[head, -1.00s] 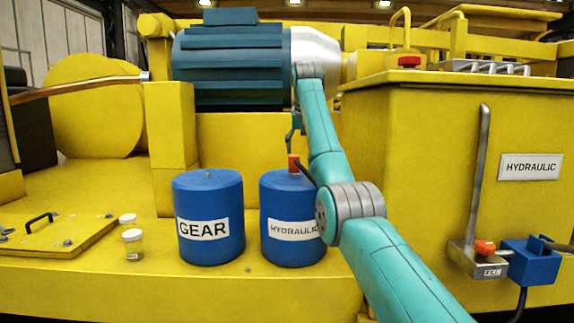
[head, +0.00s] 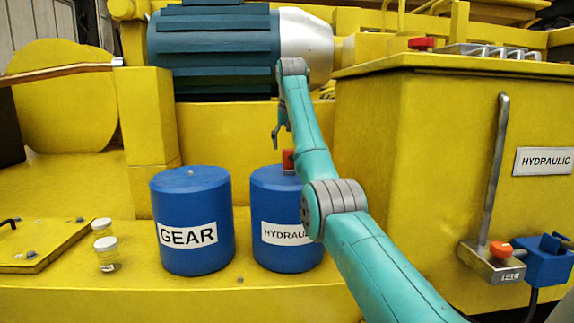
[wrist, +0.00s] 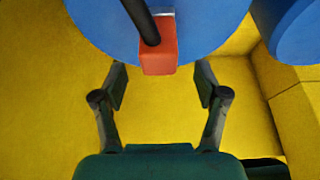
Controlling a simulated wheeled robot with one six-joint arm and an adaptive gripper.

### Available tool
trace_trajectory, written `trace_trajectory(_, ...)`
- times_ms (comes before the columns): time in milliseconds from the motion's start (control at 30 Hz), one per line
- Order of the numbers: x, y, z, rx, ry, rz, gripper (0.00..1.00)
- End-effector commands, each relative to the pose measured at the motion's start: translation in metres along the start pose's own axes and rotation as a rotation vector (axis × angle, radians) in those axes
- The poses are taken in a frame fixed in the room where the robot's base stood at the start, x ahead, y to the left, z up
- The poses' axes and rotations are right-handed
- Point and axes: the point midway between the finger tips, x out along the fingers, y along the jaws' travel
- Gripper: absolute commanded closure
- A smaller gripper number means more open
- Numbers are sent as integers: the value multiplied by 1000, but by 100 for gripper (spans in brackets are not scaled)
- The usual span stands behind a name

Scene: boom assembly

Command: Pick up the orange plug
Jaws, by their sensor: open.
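An orange block (head: 289,160) sits on top of the blue HYDRAULIC drum (head: 285,250), partly hidden behind my arm. The same orange block (wrist: 158,58), with a black rod or hose rising from it, shows over the blue drum in the wrist view. A second orange piece (head: 501,249) is on the grey FILL fitting at the right; I cannot tell which of the two is the plug. My gripper (wrist: 161,85) is open and empty, its fingers apart on either side just short of the block. In the head view my gripper (head: 280,136) is small, above the drum.
The blue GEAR drum (head: 192,225) stands left of the HYDRAULIC drum. Two small jars (head: 107,255) stand farther left. A yellow HYDRAULIC tank (head: 430,180) rises at the right, with a blue connector (head: 545,262) beside the fitting. The blue motor (head: 215,55) is behind.

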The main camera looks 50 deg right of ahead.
Motion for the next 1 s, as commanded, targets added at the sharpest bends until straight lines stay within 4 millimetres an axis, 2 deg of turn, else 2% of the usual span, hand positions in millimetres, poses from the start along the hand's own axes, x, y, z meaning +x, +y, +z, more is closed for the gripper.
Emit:
trace_trajectory(167, 14, 6, -1, 3, 0, 1, 27)
trace_trajectory(433, 50, 21, -1, 10, 0, 4, 27)
trace_trajectory(667, 54, 22, -1, 11, 2, 4, 27)
trace_trajectory(700, 54, 22, -1, 11, 1, 4, 30)
trace_trajectory(900, 54, 22, -1, 11, 1, 4, 80)
trace_trajectory(1000, 54, 21, -1, 10, 1, 4, 100)
